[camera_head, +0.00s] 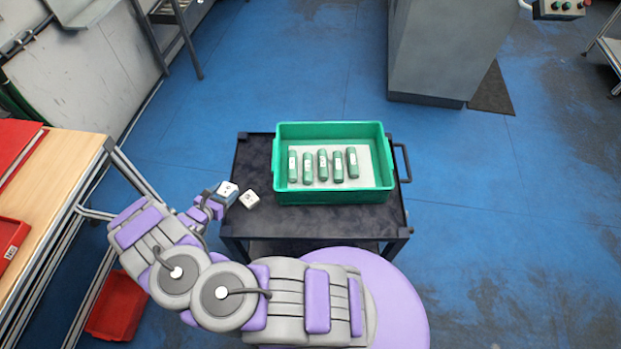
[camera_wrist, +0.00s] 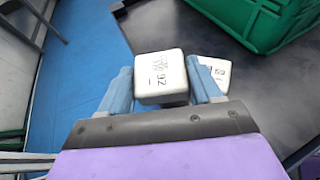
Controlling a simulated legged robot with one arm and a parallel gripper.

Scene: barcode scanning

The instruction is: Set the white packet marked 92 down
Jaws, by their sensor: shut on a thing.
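The white packet marked 92 (camera_wrist: 161,75) is between the blue fingers of my gripper (camera_wrist: 164,92) in the wrist view, its printed face toward the camera. In the head view my gripper (camera_head: 221,197) is at the left side of the black cart (camera_head: 330,220), with the packet (camera_head: 229,189) at its tip. Whether the packet touches the cart top I cannot tell. A second white packet (camera_head: 249,199) lies on the cart just right of my gripper; it also shows in the wrist view (camera_wrist: 214,72), partly hidden behind the right finger.
A green bin (camera_head: 335,197) stands on the cart, holding several green cylinders (camera_head: 323,165) on a light base. A wooden table (camera_head: 62,175) with red trays is at the left. A red bin (camera_head: 117,306) is on the floor. The cart's front strip is bare.

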